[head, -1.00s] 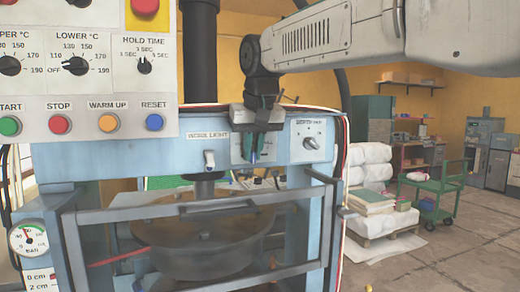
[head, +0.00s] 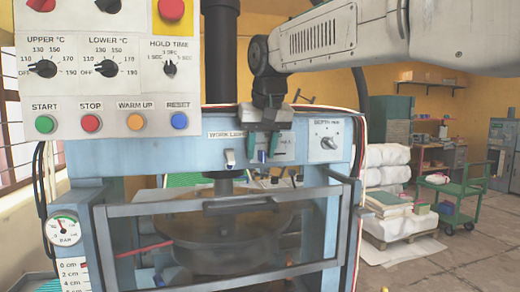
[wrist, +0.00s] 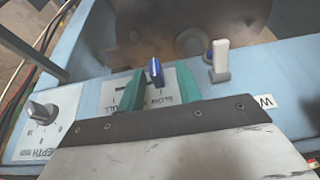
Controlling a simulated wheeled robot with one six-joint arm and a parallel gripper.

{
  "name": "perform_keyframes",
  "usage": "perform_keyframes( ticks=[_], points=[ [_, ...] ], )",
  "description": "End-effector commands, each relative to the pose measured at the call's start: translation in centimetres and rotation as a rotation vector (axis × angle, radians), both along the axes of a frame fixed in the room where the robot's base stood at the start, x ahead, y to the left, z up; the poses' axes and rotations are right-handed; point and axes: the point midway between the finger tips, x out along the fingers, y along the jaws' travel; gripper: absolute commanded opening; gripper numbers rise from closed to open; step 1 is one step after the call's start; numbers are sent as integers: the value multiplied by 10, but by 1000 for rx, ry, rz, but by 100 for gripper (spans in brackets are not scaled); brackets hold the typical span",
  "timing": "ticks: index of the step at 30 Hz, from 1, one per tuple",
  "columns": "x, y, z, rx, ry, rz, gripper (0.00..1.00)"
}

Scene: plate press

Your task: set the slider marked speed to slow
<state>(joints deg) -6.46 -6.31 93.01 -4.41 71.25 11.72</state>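The speed slider is a small blue knob (wrist: 155,70) on a white plate (wrist: 126,99). In the wrist view the plate reads SLOW on the right and FULL on the left. The knob stands on the SLOW side, above that word, with dark slot showing toward FULL. My gripper (wrist: 160,90) has its teal fingers apart, one on each side of the knob, with gaps showing.
A work light toggle switch (head: 230,158) is left of the plate, and a depth dial (head: 328,143) is right of it. A control box (head: 92,118) with dials and buttons stands at the left. A guard frame (head: 215,208) is below.

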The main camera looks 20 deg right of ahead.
Motion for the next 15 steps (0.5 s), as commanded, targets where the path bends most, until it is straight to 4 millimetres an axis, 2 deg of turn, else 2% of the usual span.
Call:
perform_keyframes(
  ticks=[9,15],
  points=[
    [-18,3,46,1,-4,2,35],
    [-27,4,66,1,-1,3,35]
  ],
)
